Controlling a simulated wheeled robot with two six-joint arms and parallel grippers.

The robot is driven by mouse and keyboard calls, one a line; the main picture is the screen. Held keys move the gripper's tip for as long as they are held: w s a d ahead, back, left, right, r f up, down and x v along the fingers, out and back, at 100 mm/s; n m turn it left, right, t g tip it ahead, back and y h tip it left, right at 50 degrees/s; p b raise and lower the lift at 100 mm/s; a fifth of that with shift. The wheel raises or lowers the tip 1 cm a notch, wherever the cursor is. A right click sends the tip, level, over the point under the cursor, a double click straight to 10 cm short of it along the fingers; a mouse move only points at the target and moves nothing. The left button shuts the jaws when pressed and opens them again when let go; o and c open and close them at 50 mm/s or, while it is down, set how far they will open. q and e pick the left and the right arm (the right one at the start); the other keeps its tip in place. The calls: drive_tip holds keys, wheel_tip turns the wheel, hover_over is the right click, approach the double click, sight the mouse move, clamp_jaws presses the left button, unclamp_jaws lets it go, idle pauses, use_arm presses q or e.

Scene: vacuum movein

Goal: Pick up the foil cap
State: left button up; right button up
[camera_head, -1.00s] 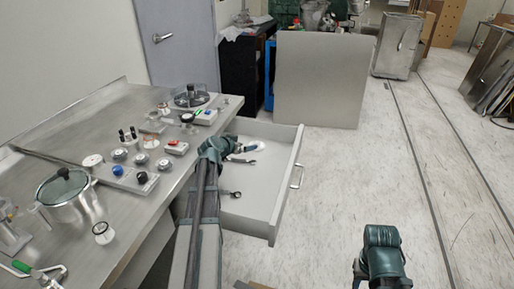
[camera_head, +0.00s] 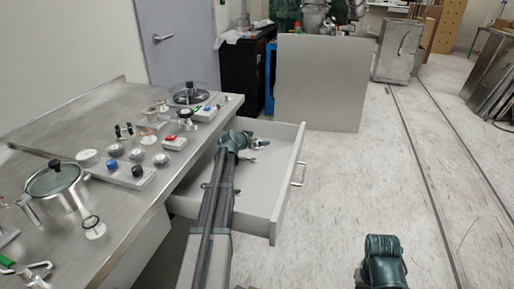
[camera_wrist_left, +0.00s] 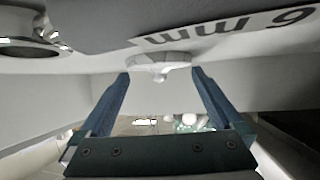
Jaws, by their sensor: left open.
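My left gripper (camera_head: 260,144) reaches over the open drawer, near its far end. In the left wrist view its two blue fingers (camera_wrist_left: 160,75) stand apart, open. A pale round piece with a small nub (camera_wrist_left: 160,62) shows between or just beyond the fingertips; it may be the foil cap, but I cannot tell for sure, nor whether the fingers touch it. I cannot make out the cap in the head view. My right gripper is not in view; only part of my right arm shows at the lower right.
The pale drawer (camera_head: 262,203) stands open from the steel bench (camera_head: 130,92). A grey label marked in mm (camera_wrist_left: 225,28) and a metal ring (camera_wrist_left: 28,45) lie close to the gripper. A pot (camera_head: 55,186) and several small parts stand on the bench.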

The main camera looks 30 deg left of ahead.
use_arm(q)
drive_tip(key=shift+w+f, duration=0.25)
drive_tip(key=shift+w, duration=0.1)
drive_tip(key=shift+r, duration=0.1)
drive_tip(key=shift+s+d, duration=0.1)
drive_tip(key=shift+s, duration=0.1)
clamp_jaws()
